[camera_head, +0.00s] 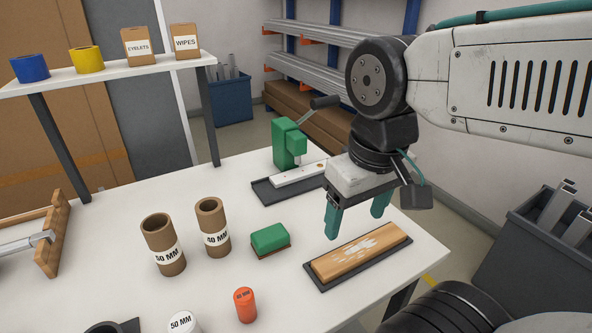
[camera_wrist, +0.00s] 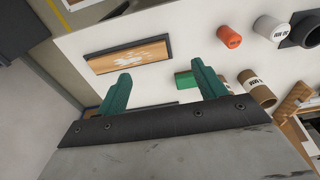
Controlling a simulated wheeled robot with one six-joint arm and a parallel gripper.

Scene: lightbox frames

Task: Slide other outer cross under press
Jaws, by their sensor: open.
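The green press (camera_head: 287,143) with a dark lever stands toward the back of the white table. A white strip (camera_head: 298,176) lies at its foot on a dark tray (camera_head: 262,193). The strip has small marks, too small to read as crosses, and a brownish spot near its right end. The strip's right end is close to my gripper in the picture. My gripper (camera_head: 356,216) is open and empty, its green fingers pointing down above the table, in front and right of the press. Its fingers also show in the wrist view (camera_wrist: 161,75); the press is not clear there.
A wooden block with white smears (camera_head: 360,250) lies on a dark tray below my gripper. A green-topped brush or block (camera_head: 269,237), cardboard tubes (camera_head: 163,245) and an orange cylinder (camera_head: 245,304) stand left. A raised shelf (camera_head: 120,69) is at the back left.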

